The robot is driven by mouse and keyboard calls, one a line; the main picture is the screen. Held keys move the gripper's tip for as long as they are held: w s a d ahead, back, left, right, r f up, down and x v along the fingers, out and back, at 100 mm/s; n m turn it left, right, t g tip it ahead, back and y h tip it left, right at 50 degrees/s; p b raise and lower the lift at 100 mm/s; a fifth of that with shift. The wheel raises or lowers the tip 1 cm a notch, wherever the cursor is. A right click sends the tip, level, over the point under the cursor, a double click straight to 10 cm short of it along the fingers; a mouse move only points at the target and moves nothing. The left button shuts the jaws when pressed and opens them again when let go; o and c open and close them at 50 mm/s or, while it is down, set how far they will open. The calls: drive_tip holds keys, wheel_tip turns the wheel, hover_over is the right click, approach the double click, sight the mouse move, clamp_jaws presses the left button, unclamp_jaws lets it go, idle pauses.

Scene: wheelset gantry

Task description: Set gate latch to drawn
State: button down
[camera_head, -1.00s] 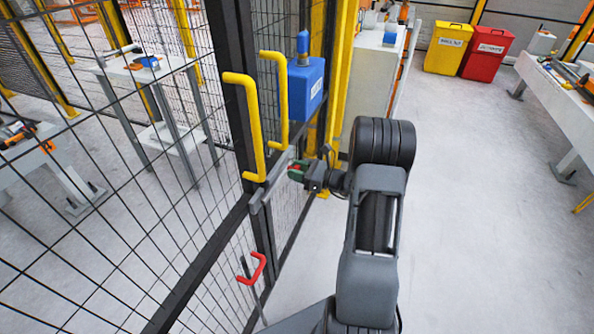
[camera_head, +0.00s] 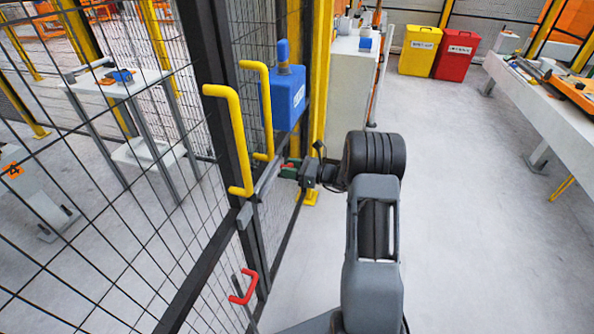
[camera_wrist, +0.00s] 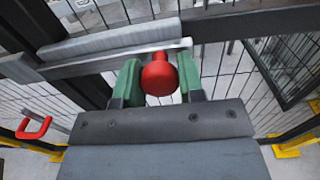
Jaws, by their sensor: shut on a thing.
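The gate latch is a grey sliding bar (camera_head: 266,180) on the dark gate frame, just below the yellow handles. In the wrist view the bar (camera_wrist: 120,62) runs across the picture, with a red round knob (camera_wrist: 159,77) in front of it. My gripper (camera_head: 289,168) is at the bar's far end. Its green jaws stand on both sides of the knob and are shut on it. In the head view the jaws mostly hide the knob. I cannot tell how far the bar reaches past the gate edge.
Two yellow handles (camera_head: 232,135) rise above the latch, near a blue box (camera_head: 288,98). A red handle (camera_head: 244,288) sits low on the gate. Mesh fence fills the left. A workbench (camera_head: 560,118) stands at right; the floor between is clear.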

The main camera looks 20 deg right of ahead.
drive_tip(key=shift+w+d+r, duration=0.15)
drive_tip(key=c, duration=0.7)
unclamp_jaws()
drive_tip(key=shift+c, duration=0.2)
drive_tip(key=v, duration=1.3)
drive_tip(key=shift+s+d, duration=0.2)
drive_tip(key=shift+d, duration=0.1)
